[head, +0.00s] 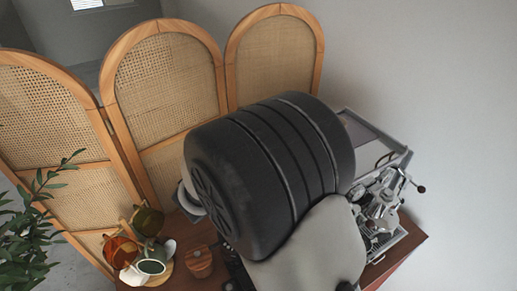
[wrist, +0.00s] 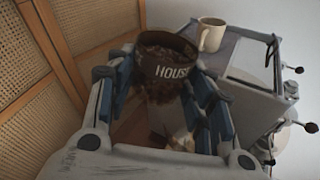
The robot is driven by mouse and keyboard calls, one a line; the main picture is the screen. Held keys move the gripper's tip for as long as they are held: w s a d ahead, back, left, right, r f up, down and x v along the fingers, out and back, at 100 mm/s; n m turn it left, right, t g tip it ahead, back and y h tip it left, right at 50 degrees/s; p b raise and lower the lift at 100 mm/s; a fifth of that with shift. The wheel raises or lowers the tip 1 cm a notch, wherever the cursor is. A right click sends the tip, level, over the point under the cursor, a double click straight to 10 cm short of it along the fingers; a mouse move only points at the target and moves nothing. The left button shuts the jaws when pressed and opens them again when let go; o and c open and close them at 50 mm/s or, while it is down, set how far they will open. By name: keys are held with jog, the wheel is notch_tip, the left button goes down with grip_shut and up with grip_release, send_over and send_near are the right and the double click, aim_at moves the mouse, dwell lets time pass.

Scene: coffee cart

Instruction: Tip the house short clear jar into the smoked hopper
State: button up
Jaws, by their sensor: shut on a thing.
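My gripper (wrist: 157,82) is shut on the house short clear jar (wrist: 172,71) in the wrist view, one finger on each side. The jar has a dark band with the word HOUSE, and dark brown beans show at its open mouth and below the band. Its exact tilt is hard to tell. In the head view my own dark arm fills the middle and hides the gripper and the jar. I cannot make out the smoked hopper in either view.
The espresso machine (head: 382,212) stands at the right, with a cream mug (wrist: 211,34) on its top. Amber (head: 121,251) and green (head: 147,221) glassware, white cups and a wooden piece (head: 198,263) crowd the left. A cane folding screen (head: 167,85) stands behind.

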jog(key=shift+s+d+f+m+t+y+b, duration=0.3)
jog(key=shift+m+b, duration=0.5)
jog(key=shift+b, duration=0.65)
jog(key=shift+s+d+m+b, duration=0.1)
jog(key=shift+d+m+b, duration=0.25)
jog(key=shift+m+b, duration=0.8)
jog(key=shift+s+d+f+b, duration=0.25)
jog(key=shift+d+b, duration=0.2)
jog(key=shift+b, duration=0.95)
jog(key=shift+s+d+f+m+b, duration=0.25)
jog(key=shift+d+f+m+b, duration=0.2)
jog(key=shift+m+b, duration=0.45)
jog(key=shift+s+d+r+m+t+y+b, duration=0.1)
jog(key=shift+r+m+t+y+b, duration=0.15)
jog(key=shift+m+b, duration=0.45)
jog(key=shift+s+d+r+m+t+y+b, duration=0.2)
jog(key=shift+m+b, duration=0.25)
jog(key=shift+b, duration=0.4)
jog(key=shift+w+a+r+m+t+b, duration=0.15)
jog(key=shift+m+b, duration=0.3)
jog(key=shift+b, duration=0.75)
jog(key=shift+r+m+t+b, duration=0.1)
jog(key=shift+r+m+b, duration=0.25)
jog(key=shift+b, duration=0.8)
jog(key=shift+w+a+r+m+t+b, duration=0.1)
jog(key=shift+m+b, duration=0.4)
jog(key=shift+b, duration=0.7)
jog(key=shift+d+r+m+b, duration=0.35)
jog(key=shift+m+b, duration=0.55)
jog(key=shift+b, duration=1.1)
